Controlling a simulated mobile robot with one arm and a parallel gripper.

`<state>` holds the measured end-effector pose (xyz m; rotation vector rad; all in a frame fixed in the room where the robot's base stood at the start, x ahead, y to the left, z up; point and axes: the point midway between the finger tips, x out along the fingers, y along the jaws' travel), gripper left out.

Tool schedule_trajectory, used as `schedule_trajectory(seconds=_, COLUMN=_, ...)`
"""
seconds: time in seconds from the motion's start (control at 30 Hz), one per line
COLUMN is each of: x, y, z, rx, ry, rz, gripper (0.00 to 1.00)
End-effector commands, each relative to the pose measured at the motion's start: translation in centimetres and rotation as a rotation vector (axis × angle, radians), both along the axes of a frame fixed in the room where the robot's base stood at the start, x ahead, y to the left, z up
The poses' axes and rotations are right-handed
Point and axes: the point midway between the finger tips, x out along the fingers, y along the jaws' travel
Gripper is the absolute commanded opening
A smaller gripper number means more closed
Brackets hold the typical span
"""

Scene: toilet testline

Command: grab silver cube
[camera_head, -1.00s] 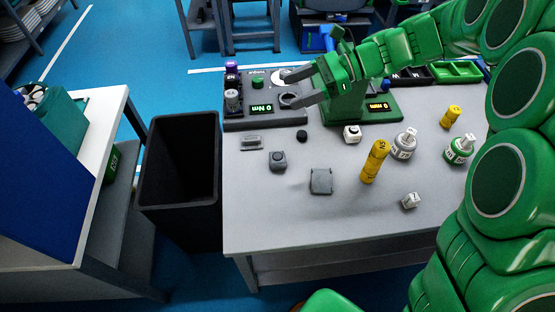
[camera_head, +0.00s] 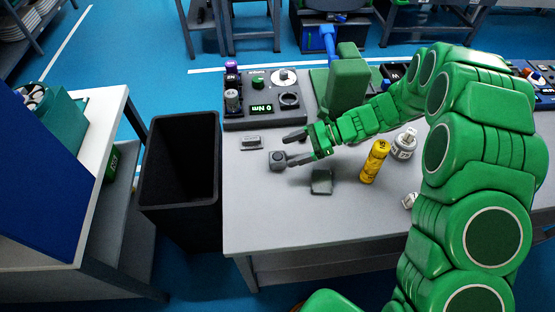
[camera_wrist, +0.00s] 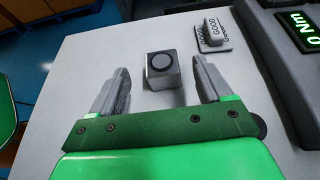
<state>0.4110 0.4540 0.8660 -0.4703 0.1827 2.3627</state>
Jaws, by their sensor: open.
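A small silver-grey cube (camera_head: 278,161) with a dark ring on its top face sits on the grey table, left of its middle. It also shows in the wrist view (camera_wrist: 161,73), just ahead of the space between my fingers. My gripper (camera_head: 289,151) is open and empty, low over the table beside the cube. In the head view the lower finger's tip appears right by the cube; I cannot tell whether they touch. In the wrist view the cube stands clear of both fingers.
A flat grey square piece (camera_head: 321,182) lies near my gripper, and a yellow cylinder (camera_head: 374,161) stands to its right. A small grey block on a label plate (camera_head: 251,142) lies behind the cube. A black bin (camera_head: 180,170) stands left of the table. The front left tabletop is clear.

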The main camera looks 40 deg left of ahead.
Motion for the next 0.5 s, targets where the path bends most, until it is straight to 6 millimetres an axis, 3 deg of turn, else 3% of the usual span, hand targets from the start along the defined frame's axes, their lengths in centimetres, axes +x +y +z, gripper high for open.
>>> schedule_trajectory(seconds=0.5, x=-2.8, y=2.5, z=-2.1, rx=0.0, ry=0.003, rz=0.003, gripper=0.79)
